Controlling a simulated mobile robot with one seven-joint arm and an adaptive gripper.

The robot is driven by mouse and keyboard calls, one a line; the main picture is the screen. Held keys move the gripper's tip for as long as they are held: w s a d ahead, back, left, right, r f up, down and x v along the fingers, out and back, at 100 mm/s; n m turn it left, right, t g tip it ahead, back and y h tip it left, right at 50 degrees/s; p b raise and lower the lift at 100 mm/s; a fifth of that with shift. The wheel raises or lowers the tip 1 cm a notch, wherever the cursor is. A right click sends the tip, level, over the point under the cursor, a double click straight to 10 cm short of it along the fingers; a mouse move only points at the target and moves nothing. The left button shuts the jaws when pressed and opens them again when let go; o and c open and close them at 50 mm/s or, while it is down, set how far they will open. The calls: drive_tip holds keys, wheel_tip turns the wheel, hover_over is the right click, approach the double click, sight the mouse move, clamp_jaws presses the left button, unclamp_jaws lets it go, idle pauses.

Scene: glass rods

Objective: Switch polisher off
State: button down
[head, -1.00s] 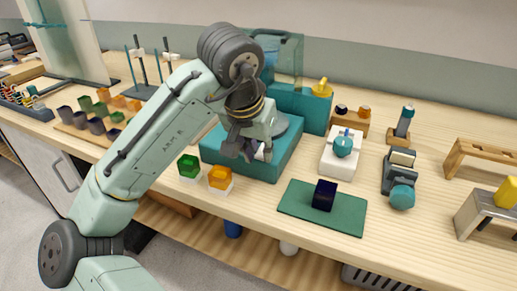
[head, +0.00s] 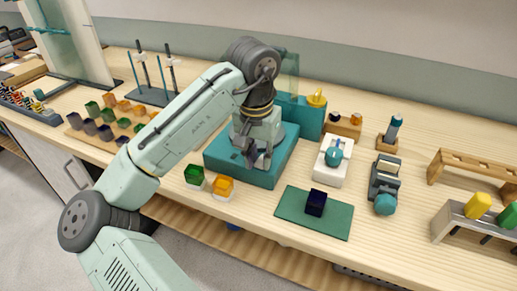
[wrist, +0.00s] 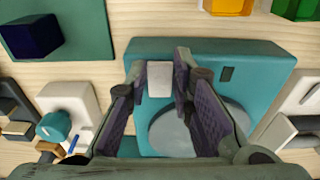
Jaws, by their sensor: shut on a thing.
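The polisher (head: 222,157) is a teal box with a grey disc, on the bench at the middle of the head view; its disc is mostly hidden by my arm there. In the wrist view the polisher (wrist: 272,68) shows part of the disc (wrist: 168,133), a small dark slot (wrist: 227,74) and a pale switch block (wrist: 159,79) near one edge. My gripper (head: 259,160) points down over the polisher's front part. In the wrist view my gripper (wrist: 160,66) has one finger on each side of the pale block, shut on it. Which way the switch is set cannot be told.
A green block (head: 194,174) and an orange block (head: 222,187) stand just in front of the polisher. A dark block (head: 316,203) stands on a green mat (head: 290,206) to the right. A white device (head: 331,172) with a teal knob stands behind the mat.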

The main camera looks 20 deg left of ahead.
drive_tip(key=c, duration=1.4)
unclamp_jaws()
wheel_tip(320, 180, up, 12)
drive_tip(key=s, duration=0.1)
drive_tip(key=shift+s, duration=0.15)
